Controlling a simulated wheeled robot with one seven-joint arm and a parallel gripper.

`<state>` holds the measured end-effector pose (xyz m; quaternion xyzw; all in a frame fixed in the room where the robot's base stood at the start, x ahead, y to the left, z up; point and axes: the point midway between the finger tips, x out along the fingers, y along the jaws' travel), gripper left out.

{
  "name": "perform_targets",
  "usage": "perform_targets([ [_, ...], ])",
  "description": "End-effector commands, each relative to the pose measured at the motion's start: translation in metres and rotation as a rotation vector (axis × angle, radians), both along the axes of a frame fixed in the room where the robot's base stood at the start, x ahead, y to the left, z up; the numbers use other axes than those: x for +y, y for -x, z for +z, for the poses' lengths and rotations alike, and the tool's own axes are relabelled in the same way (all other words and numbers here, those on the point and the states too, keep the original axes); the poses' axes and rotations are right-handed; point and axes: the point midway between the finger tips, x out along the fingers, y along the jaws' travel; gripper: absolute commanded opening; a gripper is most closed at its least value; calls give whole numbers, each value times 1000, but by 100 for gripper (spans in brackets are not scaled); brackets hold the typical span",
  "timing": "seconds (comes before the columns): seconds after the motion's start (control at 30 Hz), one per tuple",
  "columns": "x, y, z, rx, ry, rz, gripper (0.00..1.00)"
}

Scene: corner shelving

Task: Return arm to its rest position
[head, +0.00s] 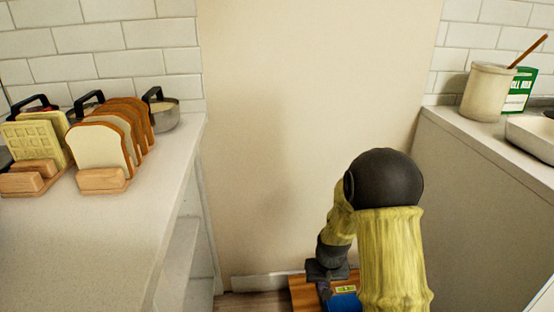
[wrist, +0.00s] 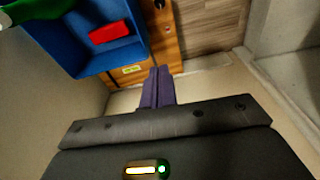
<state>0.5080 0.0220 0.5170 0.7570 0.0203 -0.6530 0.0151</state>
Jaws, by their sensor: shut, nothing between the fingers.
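My arm, with yellow-green sleeves and dark joints, hangs down in front of the cream wall panel in the head view. My gripper (head: 325,291) is low between the two counters, close to the blue bin in that picture. In the wrist view my gripper (wrist: 158,72) shows two purple fingers pressed together with nothing between them. Its fingertips overlap the view of a wooden surface beside the blue bin (wrist: 142,52); whether they touch it I cannot tell.
The left counter (head: 60,245) holds sliced bread (head: 98,148), waffles (head: 38,140) and a pot (head: 165,113). The right counter (head: 470,135) holds a beige crock (head: 487,92) and a white dish (head: 535,137). A red block (wrist: 110,32) lies in the blue bin. The gap between counters is narrow.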

Motion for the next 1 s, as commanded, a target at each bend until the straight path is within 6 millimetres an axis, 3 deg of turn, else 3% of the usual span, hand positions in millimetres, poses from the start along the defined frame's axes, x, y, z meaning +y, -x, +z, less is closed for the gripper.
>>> perform_targets([
  [0.03,-2,10,23,-11,-1,-4,0],
  [0.1,-5,24,45,-20,-1,-10,0],
  [0.4,-15,92,121,-56,-1,-32,0],
  [0.83,-23,164,167,-87,2,-52,0],
  [1.0,-22,161,195,-83,1,-51,0],
])
